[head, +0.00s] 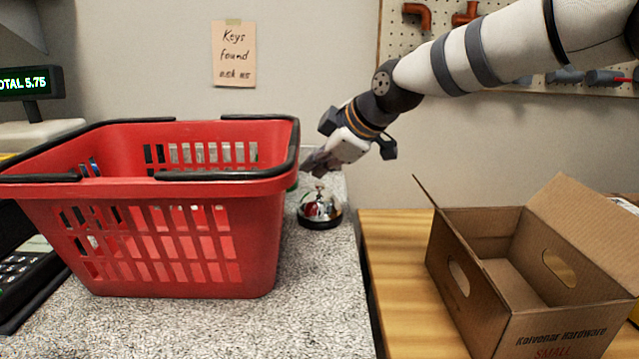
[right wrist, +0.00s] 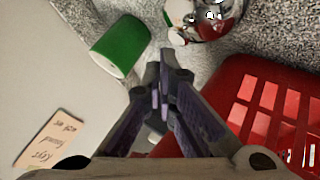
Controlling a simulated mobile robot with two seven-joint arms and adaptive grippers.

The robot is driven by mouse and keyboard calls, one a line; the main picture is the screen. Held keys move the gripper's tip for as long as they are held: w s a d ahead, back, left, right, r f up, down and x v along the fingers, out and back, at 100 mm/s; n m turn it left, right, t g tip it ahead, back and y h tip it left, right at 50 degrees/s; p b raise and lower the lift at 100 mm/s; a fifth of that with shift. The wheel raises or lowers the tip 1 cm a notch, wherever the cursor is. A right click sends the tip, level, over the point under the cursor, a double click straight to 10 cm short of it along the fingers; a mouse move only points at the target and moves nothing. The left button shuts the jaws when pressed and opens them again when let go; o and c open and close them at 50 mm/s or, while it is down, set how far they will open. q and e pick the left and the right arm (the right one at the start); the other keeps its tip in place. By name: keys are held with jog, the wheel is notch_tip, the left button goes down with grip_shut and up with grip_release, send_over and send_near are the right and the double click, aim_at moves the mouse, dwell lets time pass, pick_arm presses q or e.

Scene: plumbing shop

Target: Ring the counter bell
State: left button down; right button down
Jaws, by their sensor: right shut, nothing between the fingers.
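The counter bell (head: 320,208), a shiny silver dome on a dark base, stands upright on the speckled counter just right of the red basket. It also shows at the top of the right wrist view (right wrist: 208,20), partly cut off by the frame edge. My right gripper (head: 314,166) is above and slightly behind the bell in the head view, pointing down to the left. Its fingers are shut and empty in the right wrist view (right wrist: 164,62), apart from the bell. My left gripper is not in view.
A red basket (head: 170,189) with black handles fills the counter left of the bell. A green and white cylinder (right wrist: 122,46) lies close to my fingers. An open cardboard box (head: 540,325) stands on the wooden surface (head: 400,290) at right. The counter's front right (head: 310,310) is clear.

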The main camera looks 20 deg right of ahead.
aim_at(317, 186)
jog(key=shift+r, duration=0.1)
notch_tip(317, 186, up, 6)
jog(key=shift+f, duration=0.1)
dwell(0.3)
jog(key=shift+f, duration=0.1)
dwell(0.4)
